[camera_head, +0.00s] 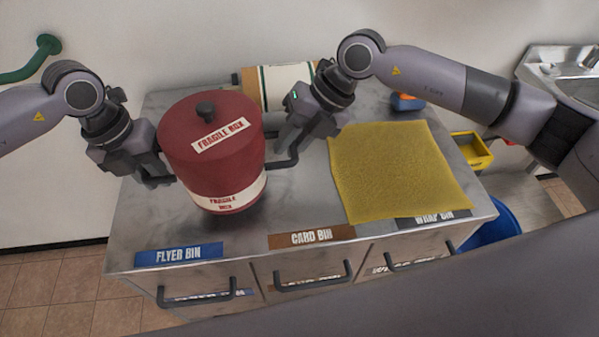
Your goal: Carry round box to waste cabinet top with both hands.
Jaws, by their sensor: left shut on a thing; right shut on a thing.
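The round box (218,165) is a dark red cylinder with a lidded top, a dark knob and white "FRAGILE" labels. It is upright over the left part of the metal waste cabinet top (300,205). Whether its base touches the top is hard to tell. My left gripper (165,168) is shut at the box's left side. My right gripper (285,150) is shut at its right side, where a dark handle shows. The left handle is mostly hidden by the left gripper.
A yellow cloth-like sheet (395,170) covers the right of the top. A cream roll or canister (280,85) lies behind the box. A blue-orange item (406,102) is at the back. A yellow tray (472,150), a blue bin (492,225) and a sink (570,70) are at right.

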